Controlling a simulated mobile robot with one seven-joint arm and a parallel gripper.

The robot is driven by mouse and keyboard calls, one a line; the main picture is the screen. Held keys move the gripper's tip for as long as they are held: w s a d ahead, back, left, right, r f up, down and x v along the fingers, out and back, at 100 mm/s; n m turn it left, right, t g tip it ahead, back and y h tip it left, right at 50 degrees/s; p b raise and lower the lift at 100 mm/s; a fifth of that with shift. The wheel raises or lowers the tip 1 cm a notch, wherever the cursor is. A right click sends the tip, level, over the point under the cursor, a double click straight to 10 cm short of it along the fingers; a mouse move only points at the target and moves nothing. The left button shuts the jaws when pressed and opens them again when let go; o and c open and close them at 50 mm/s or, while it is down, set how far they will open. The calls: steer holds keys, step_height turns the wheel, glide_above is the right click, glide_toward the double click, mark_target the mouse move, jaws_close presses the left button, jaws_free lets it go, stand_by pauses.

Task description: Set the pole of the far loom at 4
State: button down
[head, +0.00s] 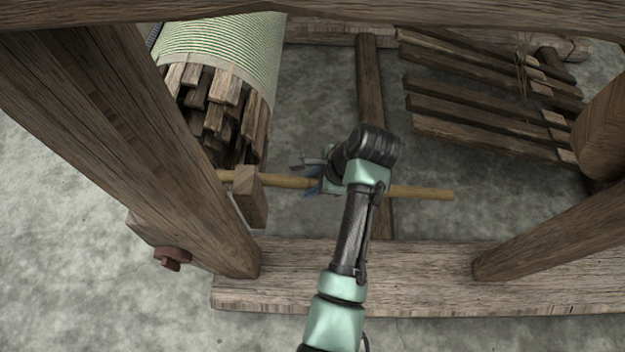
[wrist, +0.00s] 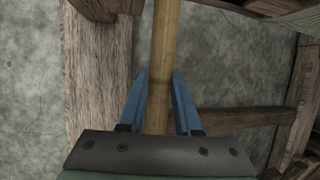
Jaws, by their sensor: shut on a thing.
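The pole (head: 424,192) is a light wooden rod that runs roughly level across the loom (head: 420,265) in the head view. Its left part passes by a wooden block (head: 249,196) beside the post, and its right end is free. My gripper (head: 314,182) is on the middle of the pole, with its blue fingers partly hidden by my wrist. In the wrist view the pole (wrist: 165,50) runs up between the two blue fingers of my gripper (wrist: 160,92). No number marks are readable in either view.
A roll of striped green cloth (head: 225,45) with wooden slats (head: 215,105) inside stands at the upper left. Treadle-like slats (head: 480,110) lie at the upper right. A thick post (head: 110,120) stands left, and a crossbeam (head: 371,100) runs behind my arm.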

steer(key=shift+s+f, duration=0.1)
steer(key=shift+f+y+p, duration=0.4)
steer(key=shift+f+p, duration=0.2)
steer(key=shift+p, duration=0.05)
steer(key=f, duration=0.1)
steer(key=f+y, duration=0.1)
steer(key=shift+a+f, duration=0.35)
steer(key=shift+f, duration=0.05)
steer(key=c, duration=0.6)
jaws_free()
